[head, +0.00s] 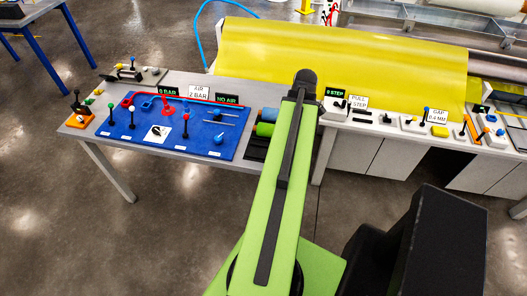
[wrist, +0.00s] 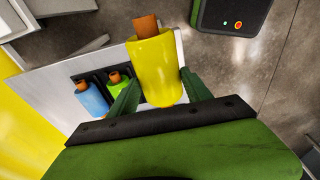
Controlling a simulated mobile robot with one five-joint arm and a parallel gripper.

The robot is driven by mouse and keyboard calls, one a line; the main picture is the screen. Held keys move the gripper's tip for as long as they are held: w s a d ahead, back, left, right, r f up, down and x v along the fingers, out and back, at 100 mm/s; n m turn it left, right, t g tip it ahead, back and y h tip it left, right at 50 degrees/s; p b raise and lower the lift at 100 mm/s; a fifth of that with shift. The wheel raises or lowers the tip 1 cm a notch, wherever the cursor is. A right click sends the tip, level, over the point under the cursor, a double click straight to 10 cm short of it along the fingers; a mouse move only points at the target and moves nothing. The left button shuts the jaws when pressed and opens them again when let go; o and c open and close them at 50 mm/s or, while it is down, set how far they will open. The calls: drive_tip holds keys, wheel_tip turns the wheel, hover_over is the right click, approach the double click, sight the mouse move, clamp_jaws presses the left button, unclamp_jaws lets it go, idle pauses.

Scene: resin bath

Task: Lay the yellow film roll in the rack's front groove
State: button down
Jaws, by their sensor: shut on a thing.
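My gripper (wrist: 160,76) is shut on the yellow film roll (wrist: 153,62), which has an orange core sticking out. The green fingers lie on either side of it. In the wrist view the roll is above the table edge, right of the black rack (wrist: 100,77). A blue roll (wrist: 92,99) and a green roll (wrist: 119,87) lie in the rack side by side. In the head view the blue roll (head: 268,115), the green roll (head: 264,129) and a bare dark part of the rack (head: 256,153) show left of my arm. The arm hides the yellow roll and gripper there.
A blue mat (head: 178,140) with valves and tools lies left of the rack on the grey table. A yellow film sheet (head: 340,60) hangs behind. Right of my arm is a white bench (head: 375,131) with levers and signs.

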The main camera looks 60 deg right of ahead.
drive_tip(key=w+f+b, duration=0.3)
drive_tip(key=f+b, duration=0.1)
drive_tip(key=w+f+b, duration=0.4)
drive_tip(key=w+a+f+b, duration=0.1)
drive_tip(key=w+f+b, duration=0.3)
drive_tip(key=shift+w+a, duration=0.1)
drive_tip(key=shift+w, duration=0.15)
drive_tip(key=shift+c, duration=2.3)
unclamp_jaws()
drive_tip(key=shift+r, duration=0.15)
wheel_tip(320, 180, up, 13)
drive_tip(key=s+p, duration=0.1)
drive_tip(key=p, duration=1.2)
drive_tip(key=shift+s+d, duration=0.25)
drive_tip(key=shift+s, duration=0.1)
drive_tip(key=shift+f, duration=0.25)
